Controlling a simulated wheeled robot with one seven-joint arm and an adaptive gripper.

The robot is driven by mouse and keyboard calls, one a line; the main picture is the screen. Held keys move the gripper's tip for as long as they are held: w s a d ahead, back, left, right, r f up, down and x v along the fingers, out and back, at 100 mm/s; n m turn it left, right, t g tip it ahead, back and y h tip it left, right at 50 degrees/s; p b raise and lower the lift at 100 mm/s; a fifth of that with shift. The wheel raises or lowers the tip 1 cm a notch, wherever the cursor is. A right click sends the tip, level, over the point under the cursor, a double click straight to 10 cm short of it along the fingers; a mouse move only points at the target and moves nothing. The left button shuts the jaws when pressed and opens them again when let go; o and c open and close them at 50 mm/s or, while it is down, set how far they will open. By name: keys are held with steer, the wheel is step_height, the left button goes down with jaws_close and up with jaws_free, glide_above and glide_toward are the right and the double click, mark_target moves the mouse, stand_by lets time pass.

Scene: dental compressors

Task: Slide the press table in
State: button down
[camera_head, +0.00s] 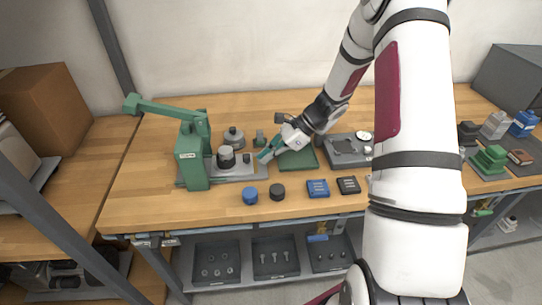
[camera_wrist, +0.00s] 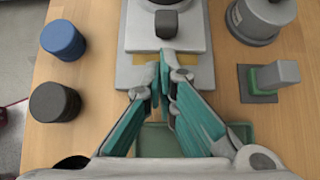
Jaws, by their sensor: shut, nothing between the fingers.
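A green press (camera_head: 195,150) with a lever arm stands on the left half of the workbench. Its grey press table (camera_head: 238,171) extends to the right from the press and carries a dark-topped cylinder (camera_head: 226,157) and a small black knob (camera_head: 247,158). In the wrist view the table (camera_wrist: 190,40) is at the top centre, with the black knob (camera_wrist: 166,24) near its front edge and yellow marks beside it on the grey base. My gripper (camera_wrist: 163,68) is shut and empty, fingertips at the table's near edge; contact cannot be told. It also shows in the head view (camera_head: 263,156).
A green tray (camera_head: 300,158) lies under my gripper. Blue (camera_head: 250,196) and black (camera_head: 277,191) round pieces stand in front. A grey round part (camera_head: 234,138) and a small green-grey block (camera_head: 260,139) stand behind. A grey fixture with a dial (camera_head: 345,150) is to the right.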

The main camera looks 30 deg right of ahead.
mark_target(247, 156)
steer(key=w+a, duration=0.1)
steer(key=a, duration=0.2)
steer(key=w+a, duration=0.1)
steer(key=a, duration=0.2)
steer(key=w+a+b, duration=0.1)
steer(key=a, duration=0.3)
steer(key=shift+w, duration=0.35)
steer(key=shift+a, duration=0.1)
steer(key=d, duration=0.2)
steer(key=s+d, duration=0.1)
steer(key=d, duration=0.1)
steer(key=shift+s+d, duration=0.15)
steer(key=shift+s, duration=0.05)
steer(key=v, duration=1)
